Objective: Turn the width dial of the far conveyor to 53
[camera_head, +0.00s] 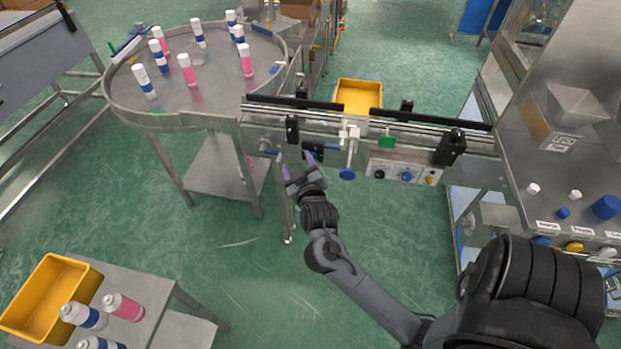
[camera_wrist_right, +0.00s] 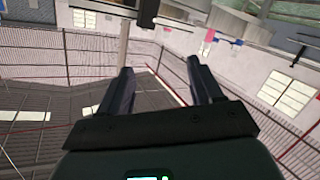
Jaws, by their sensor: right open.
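The conveyor (camera_head: 330,123) runs from the round table to the machine at the right. Its front carries a blue round knob (camera_head: 347,174) under a white clamp, and a small panel (camera_head: 405,174) with a black, a blue and a yellow knob. I cannot tell which is the width dial, and no number is readable. My right gripper (camera_head: 296,166) is open and empty, in front of the conveyor's left end, left of the blue round knob and apart from it. Its spread fingers also show in the right wrist view (camera_wrist_right: 162,88). My left gripper is not in view.
The round table (camera_head: 205,112) holds several capped cans. A yellow bin (camera_head: 358,96) is behind the conveyor. A side table (camera_head: 172,325) at lower left holds cans and another yellow bin (camera_head: 48,298). The machine (camera_head: 545,190) stands right. Floor in front of the conveyor is clear.

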